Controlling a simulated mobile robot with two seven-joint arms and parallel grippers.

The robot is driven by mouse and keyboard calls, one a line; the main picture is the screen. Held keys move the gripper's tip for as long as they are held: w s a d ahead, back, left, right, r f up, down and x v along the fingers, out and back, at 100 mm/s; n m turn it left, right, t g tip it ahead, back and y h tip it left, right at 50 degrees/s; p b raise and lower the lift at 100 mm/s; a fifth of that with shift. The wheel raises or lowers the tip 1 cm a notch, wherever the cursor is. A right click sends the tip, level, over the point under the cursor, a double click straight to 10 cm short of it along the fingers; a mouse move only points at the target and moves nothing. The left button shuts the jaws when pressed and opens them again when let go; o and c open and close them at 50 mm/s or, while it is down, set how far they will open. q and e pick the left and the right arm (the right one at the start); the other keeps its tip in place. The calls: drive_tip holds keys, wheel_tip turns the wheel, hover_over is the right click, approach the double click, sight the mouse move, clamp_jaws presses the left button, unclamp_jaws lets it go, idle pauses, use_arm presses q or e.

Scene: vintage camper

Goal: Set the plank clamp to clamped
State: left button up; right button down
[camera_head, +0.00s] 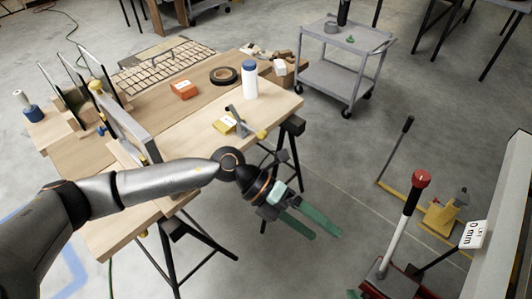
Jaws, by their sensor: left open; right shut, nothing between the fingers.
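A small grey clamp (239,122) with an upright lever and a yellow tip stands near the right edge of the wooden workbench (185,133). It appears to be the plank clamp; its exact state is hard to tell at this size. My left gripper (325,233) is open and empty, with green fingers pointing right and down, off the bench's right edge and in front of the clamp. My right gripper (352,294) shows only as a green tip at the bottom edge, near a red base. It is shut and empty; most of it is out of frame.
A red-knobbed lever (405,220) and yellow pedal-like device (440,213) stand right. A grey cart (342,70) is behind. Floor between is clear.

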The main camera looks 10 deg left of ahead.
use_arm(q)
drive_tip(key=w+d+r+n+t+h, duration=0.35)
drive_tip(key=r+n+t+h, duration=0.3)
drive_tip(key=n, duration=0.35)
drive_tip(key=w+a+f+n+t+y, duration=0.1)
drive_tip(key=w+a+n+t, duration=0.2)
drive_tip(key=n+t, duration=0.55)
drive_tip(key=a+f+n+t+y, duration=0.3)
drive_tip(key=a+f+n+y, duration=0.75)
drive_tip(key=f+n, duration=0.2)
drive_tip(key=s+a+f+n+g+y, duration=0.4)
drive_tip(key=s+a+f+n, duration=0.3)
drive_tip(key=s+a+f, duration=0.3)
wheel_tip(320, 180, down, 4)
drive_tip(key=shift+s+a+r+g+y, duration=0.15)
drive_tip(key=shift+s+g+y, duration=0.25)
drive_tip(key=shift+s+g, duration=0.55)
drive_tip(key=shift+s, duration=0.15)
drive_tip(key=shift+c, duration=0.2)
